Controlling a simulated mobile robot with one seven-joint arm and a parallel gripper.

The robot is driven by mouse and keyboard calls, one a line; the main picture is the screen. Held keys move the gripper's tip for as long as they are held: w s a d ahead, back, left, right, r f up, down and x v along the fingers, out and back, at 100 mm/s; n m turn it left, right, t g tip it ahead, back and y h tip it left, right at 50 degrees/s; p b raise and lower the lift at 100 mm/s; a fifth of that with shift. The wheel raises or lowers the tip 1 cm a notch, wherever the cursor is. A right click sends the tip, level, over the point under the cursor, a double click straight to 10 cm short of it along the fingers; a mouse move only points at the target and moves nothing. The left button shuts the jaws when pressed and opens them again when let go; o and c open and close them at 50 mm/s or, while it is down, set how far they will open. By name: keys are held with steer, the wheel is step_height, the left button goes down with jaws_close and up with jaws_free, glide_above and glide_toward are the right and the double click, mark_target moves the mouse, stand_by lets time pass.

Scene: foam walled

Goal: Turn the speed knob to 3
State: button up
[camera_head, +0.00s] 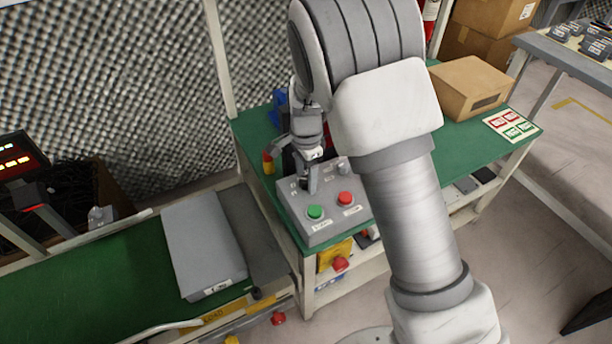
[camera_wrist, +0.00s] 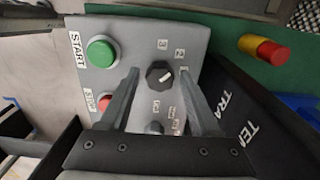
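The grey control box (camera_head: 328,222) sits on the green bench top. In the wrist view, the black speed knob (camera_wrist: 159,74) is on the box (camera_wrist: 200,28), with numerals 3 and 2 and a partly hidden mark around it. Its white pointer line faces right, toward the partly hidden mark beside 2, not toward 3. My gripper (camera_head: 312,188) points down over the box; in the wrist view its fingers (camera_wrist: 158,76) are apart, one on each side of the knob, with gaps visible. I cannot tell how deep the tips reach. In the head view the knob is hidden by my gripper.
A green START button (camera_wrist: 102,52) and a red button (camera_wrist: 105,101) lie left of the knob in the wrist view. A smaller dark knob (camera_wrist: 154,128) is below it. A red-and-yellow cylinder (camera_wrist: 264,49) stands beside the box. A cardboard box (camera_head: 468,84) is farther right on the bench.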

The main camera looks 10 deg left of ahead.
jaws_close()
steer(key=shift+n, duration=0.4)
steer(key=n+p, duration=0.1)
steer(key=n, duration=0.2)
steer(key=shift+r+p, duration=0.1)
steer(key=shift+p, duration=0.3)
steer(key=shift+n+p, duration=0.45)
steer(key=shift+n, duration=2.05)
steer(key=shift+o, duration=1.2)
jaws_free()
